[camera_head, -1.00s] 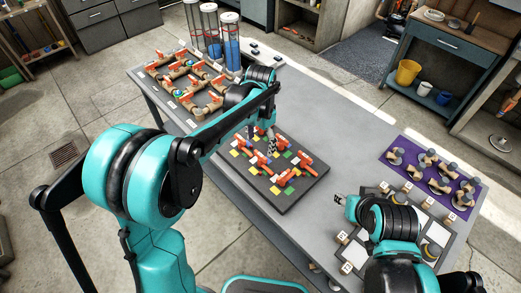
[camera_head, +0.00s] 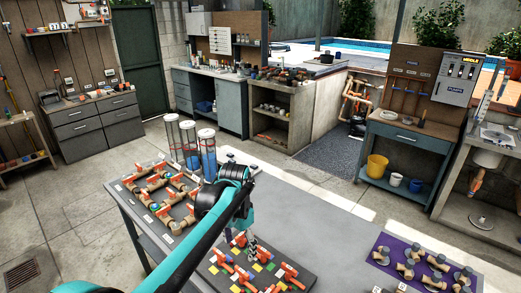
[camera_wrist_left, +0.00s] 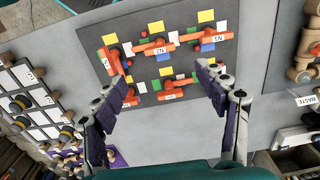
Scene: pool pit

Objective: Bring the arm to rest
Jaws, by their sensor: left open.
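My left arm (camera_head: 205,235) reaches in from the lower left of the head view, over the workbench (camera_head: 335,230). My left gripper (camera_head: 250,242) points down over the dark board with orange-handled valves (camera_head: 312,283); the arm partly hides this board. In the left wrist view my left gripper (camera_wrist_left: 164,82) is open, its two fingers wide apart with nothing between them. The valve board (camera_wrist_left: 120,28) lies beyond the fingertips with its orange valves (camera_wrist_left: 155,47) and coloured squares. My right gripper is not in view.
A pipe board with orange handles (camera_head: 158,198) and clear cylinders (camera_head: 207,155) stand at the bench's far left. A purple mat (camera_head: 383,243) with several fittings lies at the right. Bare bench top lies between. A blue workbench (camera_head: 410,135) stands beyond a floor gap.

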